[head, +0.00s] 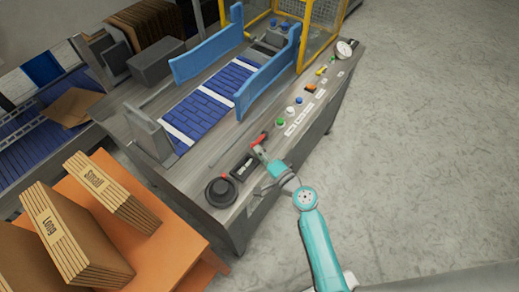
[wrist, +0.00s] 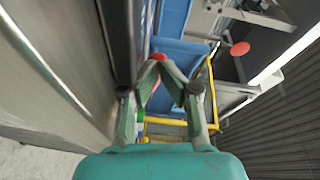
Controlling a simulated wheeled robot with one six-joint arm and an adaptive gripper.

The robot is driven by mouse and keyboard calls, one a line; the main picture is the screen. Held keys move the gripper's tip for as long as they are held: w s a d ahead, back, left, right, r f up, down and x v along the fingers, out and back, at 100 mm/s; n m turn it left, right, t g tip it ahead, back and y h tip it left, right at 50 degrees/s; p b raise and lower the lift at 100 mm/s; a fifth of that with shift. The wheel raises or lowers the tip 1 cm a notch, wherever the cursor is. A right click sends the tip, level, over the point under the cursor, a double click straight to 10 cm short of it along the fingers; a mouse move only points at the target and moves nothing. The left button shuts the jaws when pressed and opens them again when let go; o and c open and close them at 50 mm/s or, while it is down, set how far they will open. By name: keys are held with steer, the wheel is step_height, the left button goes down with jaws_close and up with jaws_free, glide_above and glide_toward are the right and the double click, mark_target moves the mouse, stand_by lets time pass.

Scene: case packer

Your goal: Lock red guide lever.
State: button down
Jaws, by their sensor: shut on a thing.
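The red guide lever (head: 259,139) is on the front edge of the machine's grey top, between the black dial and the row of buttons. My gripper (head: 258,150) is at the lever, reaching in from the lower right. In the wrist view my gripper (wrist: 160,66) has its fingertips brought together, with a bit of the red lever (wrist: 158,56) showing at the tips. It is shut on the lever. The fingers hide most of the lever, so I cannot tell its exact angle.
A black round dial (head: 221,191) is left of my gripper, and a green button (head: 281,122) is to the right. Blue guide rails (head: 265,83) flank the blue conveyor (head: 207,104). An orange table (head: 176,238) holds cardboard stacks. Floor at right is clear.

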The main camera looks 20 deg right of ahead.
steer(key=v, duration=1.1)
steer(key=shift+s+d, duration=0.25)
